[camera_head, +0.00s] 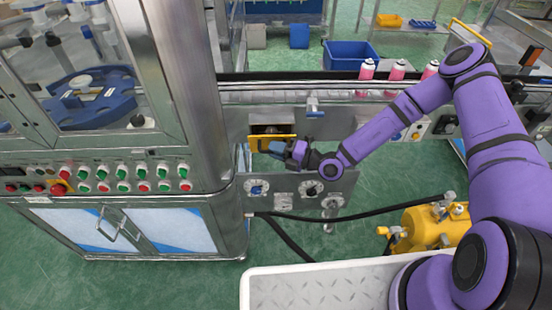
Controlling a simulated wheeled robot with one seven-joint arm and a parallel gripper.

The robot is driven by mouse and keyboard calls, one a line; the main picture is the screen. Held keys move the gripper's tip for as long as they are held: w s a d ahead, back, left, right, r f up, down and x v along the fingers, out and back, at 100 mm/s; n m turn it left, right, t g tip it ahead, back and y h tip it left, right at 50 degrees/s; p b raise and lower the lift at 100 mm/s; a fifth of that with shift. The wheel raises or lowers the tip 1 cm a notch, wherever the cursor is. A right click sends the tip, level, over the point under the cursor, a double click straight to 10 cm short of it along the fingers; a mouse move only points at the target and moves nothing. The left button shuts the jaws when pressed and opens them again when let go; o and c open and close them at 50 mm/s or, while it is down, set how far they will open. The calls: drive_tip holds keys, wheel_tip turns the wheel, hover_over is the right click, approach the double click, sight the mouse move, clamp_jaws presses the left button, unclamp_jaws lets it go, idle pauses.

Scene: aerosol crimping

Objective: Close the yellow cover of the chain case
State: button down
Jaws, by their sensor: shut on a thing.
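The chain case (268,130) is a small metal box with a dark opening under the conveyor, beside the large machine. Its yellow cover (283,137) is a thin yellow plate or frame at the front of the box, partly hidden by my gripper. The box's inside shows above the cover, so it looks at least partly open. My gripper (270,149) reaches in from the right and is shut on the yellow cover, at its lower front. The fingertips are small and partly hidden against the cover.
The conveyor (300,97) runs above the case and carries pink cans (366,70). The machine's button panel (120,178) is at left. A panel with dials (311,188) sits just below my gripper. A yellow tank (430,230) and black hoses (350,215) lie lower right.

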sight(275, 139)
drive_tip(key=shift+w+r+m+h, duration=0.4)
drive_tip(key=shift+w+r+m, duration=0.3)
drive_tip(key=shift+m, duration=0.3)
drive_tip(key=shift+w+r, duration=0.25)
drive_tip(key=shift+w, duration=0.4)
drive_tip(key=c, duration=1.2)
unclamp_jaws()
drive_tip(key=shift+o, duration=0.2)
drive_tip(key=shift+d, duration=0.1)
drive_tip(key=v, duration=1)
drive_tip(key=shift+d, duration=0.3)
drive_tip(key=shift+s, duration=0.1)
drive_tip(key=shift+r, duration=0.1)
